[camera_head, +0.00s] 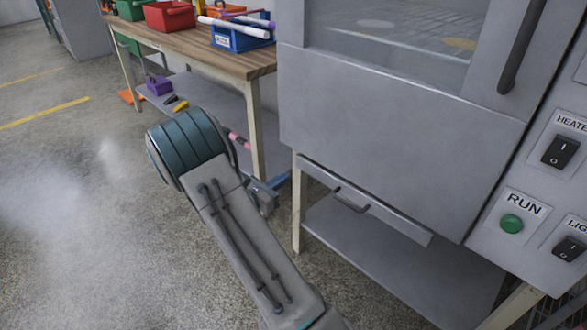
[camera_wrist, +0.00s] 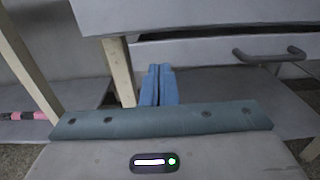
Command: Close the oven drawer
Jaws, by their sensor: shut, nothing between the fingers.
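The oven (camera_head: 400,130) is a large grey cabinet on legs. Its drawer (camera_head: 400,222) is a low grey front under the oven body, with a dark bar handle (camera_head: 350,203). The drawer looks partly open: in the wrist view a dark gap shows above the drawer front (camera_wrist: 205,50). The handle there is at the right (camera_wrist: 270,56). My gripper (camera_head: 280,181) is left of the drawer, partly hidden behind my arm in the head view. In the wrist view its blue fingers (camera_wrist: 159,72) are together and empty, in front of the drawer's left part, left of the handle. Contact cannot be told.
An oven leg (camera_wrist: 119,72) stands just left of the fingers. A wooden-topped workbench (camera_head: 215,52) with coloured bins is at the back left. A lower shelf (camera_head: 375,255) lies under the drawer. The control panel with the RUN button (camera_head: 512,224) is right. Floor at left is open.

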